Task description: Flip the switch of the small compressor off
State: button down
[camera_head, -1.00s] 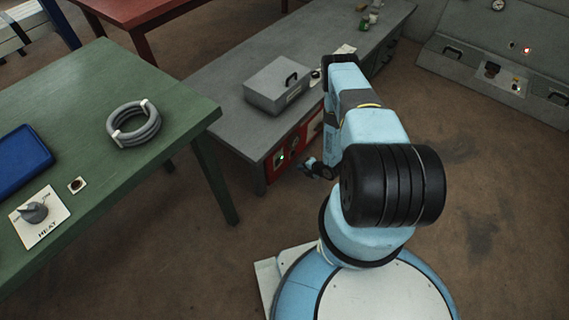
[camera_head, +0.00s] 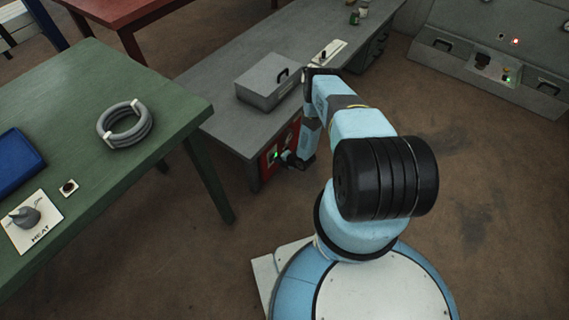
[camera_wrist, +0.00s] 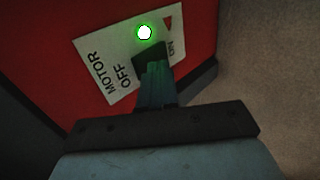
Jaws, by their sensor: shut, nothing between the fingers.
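The red compressor front (camera_head: 267,170) is under the near end of the grey bench, with a lit green lamp (camera_head: 276,154). In the wrist view the red front (camera_wrist: 40,60) carries a white plate (camera_wrist: 97,62) marked MOTOR, OFF and ON. The green lamp (camera_wrist: 144,33) glows at the plate's top. A dark switch block (camera_wrist: 150,55) sits below the lamp, partly hidden by my fingers. My gripper (camera_wrist: 155,72) is shut with nothing held, its tips overlapping the switch in view. Whether they touch it I cannot tell. In the head view my gripper (camera_head: 288,157) is beside the red front.
A grey toolbox (camera_head: 268,82) stands on the grey bench (camera_head: 225,115). The green table (camera_head: 125,165) at left bears a hose coil (camera_head: 124,124), a blue case (camera_head: 14,160) and a HEAT knob (camera_head: 25,217). A grey console (camera_head: 470,45) stands at the back right. Floor on the right is clear.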

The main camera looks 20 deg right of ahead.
jog(key=shift+w+a+r, duration=0.1)
jog(key=shift+w+a, duration=0.1)
jog(key=shift+w, duration=0.15)
jog(key=shift+a, duration=0.1)
jog(key=shift+w+g, duration=0.2)
jog(key=shift+g, duration=0.1)
jog(key=shift+r, duration=0.2)
jog(key=shift+r, duration=0.65)
jog(key=shift+s, duration=0.1)
